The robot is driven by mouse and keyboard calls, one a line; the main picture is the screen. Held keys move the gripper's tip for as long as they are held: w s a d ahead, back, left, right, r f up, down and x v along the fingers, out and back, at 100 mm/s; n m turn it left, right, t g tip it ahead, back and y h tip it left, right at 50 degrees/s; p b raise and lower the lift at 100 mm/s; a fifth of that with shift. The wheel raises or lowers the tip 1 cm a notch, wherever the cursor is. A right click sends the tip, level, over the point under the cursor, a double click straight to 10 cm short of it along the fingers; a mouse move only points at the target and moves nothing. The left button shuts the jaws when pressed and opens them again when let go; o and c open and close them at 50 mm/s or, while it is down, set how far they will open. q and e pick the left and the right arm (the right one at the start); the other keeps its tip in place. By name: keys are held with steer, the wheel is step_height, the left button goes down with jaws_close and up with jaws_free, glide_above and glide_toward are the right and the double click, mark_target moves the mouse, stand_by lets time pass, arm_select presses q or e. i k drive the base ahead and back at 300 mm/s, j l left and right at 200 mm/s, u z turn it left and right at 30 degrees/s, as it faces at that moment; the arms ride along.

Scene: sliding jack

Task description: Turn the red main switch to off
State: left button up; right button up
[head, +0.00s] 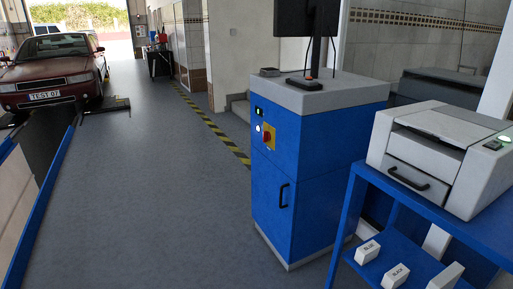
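The red main switch (267,135) sits on a yellow plate on the front face of a blue cabinet (323,150) with a grey top. It is small in the head view, and I cannot read its position. A round white light (258,128) glows beside the switch on its left, and a small dark display (259,112) is above. Neither of my grippers shows in this view.
A blue table (421,207) with a white printer (437,155) stands right of the cabinet, with small labelled boxes on its lower shelf. A monitor (305,18) rises above the cabinet. A red car (48,70) is at the far left. The grey floor (165,190) left of the cabinet is clear.

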mark_target(267, 136)
steer(key=i+j, duration=0.15)
steer(key=i, duration=0.3)
steer(key=i+j+z, duration=0.1)
steer(key=i, duration=0.4)
steer(key=j, duration=0.1)
